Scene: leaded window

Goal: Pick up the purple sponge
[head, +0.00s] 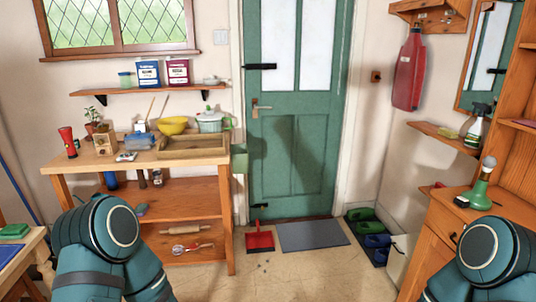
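I cannot make out a clearly purple sponge. A small, dull purple-grey and green item (142,209) lies on the middle shelf of the wooden workbench (190,199); it may be the sponge, but it is too small to tell. Teal links of my two arms show at the bottom left and bottom right. Both grippers are outside the head view, so their state and anything in them are hidden.
The workbench top holds a wooden tray (193,152), a yellow bowl (172,126) and a red flashlight (68,141). A rolling pin (185,230) lies on its bottom shelf. A red dustpan (260,241) and grey mat (312,235) lie by the green door (290,135). The middle floor is mostly clear.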

